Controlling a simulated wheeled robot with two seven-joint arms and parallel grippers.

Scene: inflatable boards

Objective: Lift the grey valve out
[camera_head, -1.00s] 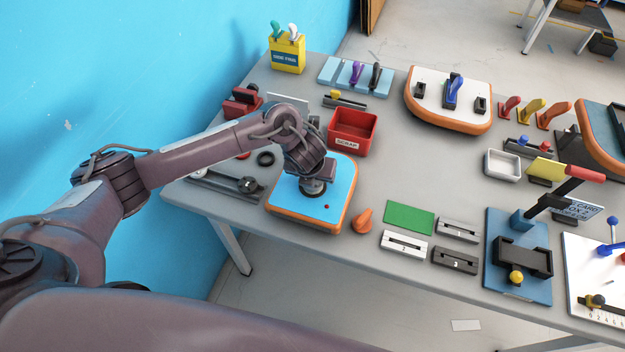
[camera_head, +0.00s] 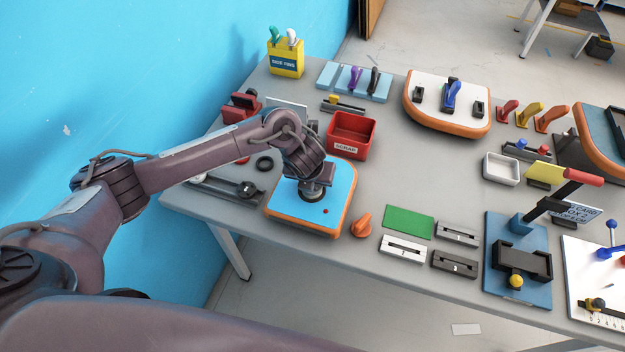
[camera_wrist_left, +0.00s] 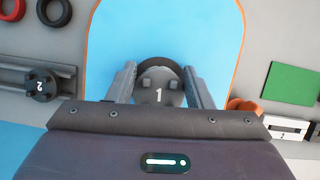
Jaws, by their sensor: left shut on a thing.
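The grey valve (camera_wrist_left: 160,90), marked 1, shows in the left wrist view between the two fingers of my left gripper (camera_wrist_left: 160,100). The fingers are shut on it from both sides. A dark ring shows behind its top edge. The valve is over the blue board with the orange rim (camera_head: 338,190); I cannot tell whether it is still seated or raised. In the head view my left gripper (camera_head: 312,194) is over the middle of that board, and my wrist hides the valve there. My right gripper is not in view.
A red scrap bin (camera_head: 351,135) stands just behind the board. An orange piece (camera_head: 361,224) lies to its right, beside a green pad (camera_head: 408,221). A grey part marked 2 (camera_wrist_left: 41,86) sits on a rail at left. Black (camera_wrist_left: 54,12) and red rings lie nearby.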

